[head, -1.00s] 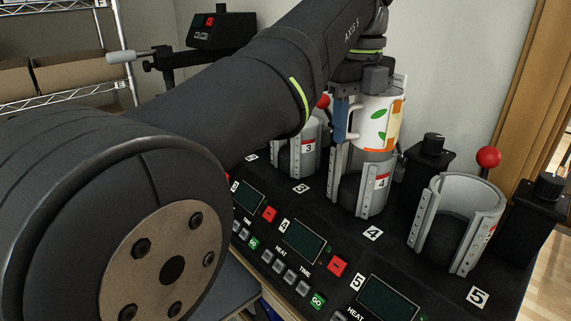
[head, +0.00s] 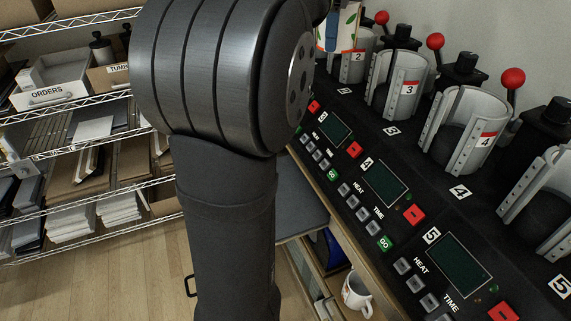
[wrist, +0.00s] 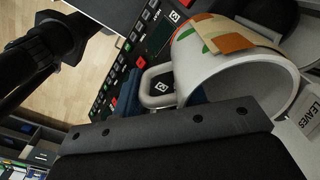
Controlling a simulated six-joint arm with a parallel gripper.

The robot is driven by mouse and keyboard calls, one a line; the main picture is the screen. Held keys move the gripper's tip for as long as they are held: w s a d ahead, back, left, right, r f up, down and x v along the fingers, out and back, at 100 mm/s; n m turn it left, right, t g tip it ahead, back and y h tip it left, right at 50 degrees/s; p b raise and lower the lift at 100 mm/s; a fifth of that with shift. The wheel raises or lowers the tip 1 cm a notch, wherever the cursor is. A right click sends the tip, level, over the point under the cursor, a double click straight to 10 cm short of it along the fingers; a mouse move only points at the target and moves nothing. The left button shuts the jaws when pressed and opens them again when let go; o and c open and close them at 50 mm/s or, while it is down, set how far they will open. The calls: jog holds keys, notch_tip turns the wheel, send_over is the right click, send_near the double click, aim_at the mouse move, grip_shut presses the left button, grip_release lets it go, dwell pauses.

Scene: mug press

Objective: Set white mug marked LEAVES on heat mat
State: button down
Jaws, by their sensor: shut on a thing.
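The white mug (head: 338,30) with green leaves and an orange patch shows at the top edge of the head view, partly cut off. It also shows in the wrist view (wrist: 205,82), tilted in the picture with its opening toward the lower right. My gripper (wrist: 160,98) is shut on the mug's handle, with blue finger pads beside it. A white tag reading LEAVES (wrist: 310,112) shows at the wrist view's right edge; I cannot tell what it is fixed to. A flat dark grey surface (head: 299,205) lies left of the presses; I cannot tell whether it is the heat mat.
Numbered mug presses stand in a row on the right, with press 3 (head: 398,90) and press 4 (head: 484,140) empty. Red-knobbed levers (head: 513,79) rise behind them. Another white mug (head: 357,294) sits on a low shelf. A wire rack (head: 75,115) stands at the left.

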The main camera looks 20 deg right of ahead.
jog(key=w+a+f+n, duration=0.5)
jog(key=a+f+n, duration=0.2)
jog(key=a, duration=0.2)
jog(key=w+a+f+n, duration=0.5)
jog(key=a+f+n, duration=0.2)
jog(key=a, duration=0.3)
jog(key=w+a+f+n, duration=0.5)
jog(key=a+f+n, duration=0.15)
jog(key=a, duration=0.25)
jog(key=s+d+f+m, duration=0.2)
jog(key=s+d+m, duration=0.3)
jog(key=s+m, duration=0.8)
jog(key=s+d+f+m, duration=0.1)
jog(key=s+d+m, duration=0.4)
jog(key=s+m, duration=0.75)
notch_tip(320, 180, down, 10)
jog(key=shift+w+a+r, duration=0.1)
jog(key=shift+a, duration=0.05)
